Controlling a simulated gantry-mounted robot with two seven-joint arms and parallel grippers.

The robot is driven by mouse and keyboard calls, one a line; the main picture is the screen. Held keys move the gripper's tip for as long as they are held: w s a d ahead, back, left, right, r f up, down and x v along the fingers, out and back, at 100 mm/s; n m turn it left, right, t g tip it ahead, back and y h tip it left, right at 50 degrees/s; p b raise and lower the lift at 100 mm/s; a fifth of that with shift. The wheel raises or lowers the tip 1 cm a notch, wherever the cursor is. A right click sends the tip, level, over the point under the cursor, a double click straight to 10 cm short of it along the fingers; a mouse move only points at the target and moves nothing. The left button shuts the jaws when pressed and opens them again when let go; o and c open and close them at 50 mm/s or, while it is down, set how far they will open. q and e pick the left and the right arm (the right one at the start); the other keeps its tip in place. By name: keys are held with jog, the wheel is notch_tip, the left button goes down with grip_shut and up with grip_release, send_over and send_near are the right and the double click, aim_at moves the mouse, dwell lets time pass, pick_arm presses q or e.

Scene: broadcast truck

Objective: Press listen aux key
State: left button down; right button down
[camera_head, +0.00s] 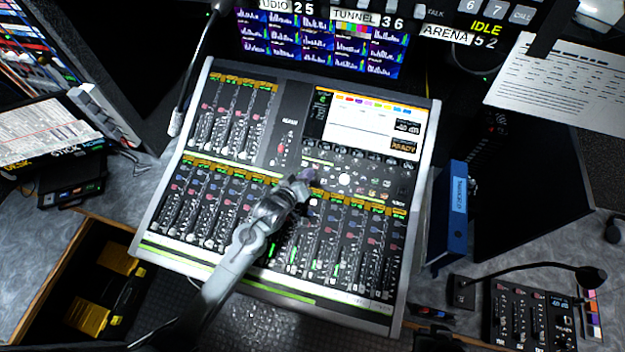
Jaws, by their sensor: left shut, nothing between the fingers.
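A large audio mixing console (300,299) with a silver frame fills the middle of the head view. It carries rows of faders, small keys and a lit screen (360,125) at its upper right. My left arm reaches over it from the lower left. My left gripper (306,178) is shut and empty, with its tip over the key section just below the screen. I cannot tell whether it touches the surface. The gripper hides part of the keys beneath it. Key labels are too small to read, so I cannot pick out the listen aux key. My right gripper is not in view.
A gooseneck microphone (187,85) rises at the console's left edge. A blue binder (453,215) stands at its right. A small keypad panel (530,318) with another gooseneck microphone is at lower right. Monitors (320,42) stand behind. An open drawer (100,300) is at lower left.

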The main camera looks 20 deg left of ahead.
aim_at(313, 178)
pick_arm(q)
jog(key=f+b, duration=0.1)
jog(key=w+f+b, duration=0.1)
jog(key=f+b, duration=0.2)
jog(key=b, duration=0.1)
jog(key=shift+w+f, duration=0.4)
jog(key=shift+w+a+f+b, duration=0.1)
jog(key=shift+w+f+b, duration=0.35)
jog(key=shift+f, duration=0.35)
jog(key=shift+f, duration=0.1)
dwell(1.0)
jog(key=shift+f, duration=0.1)
jog(key=shift+w+f, duration=0.15)
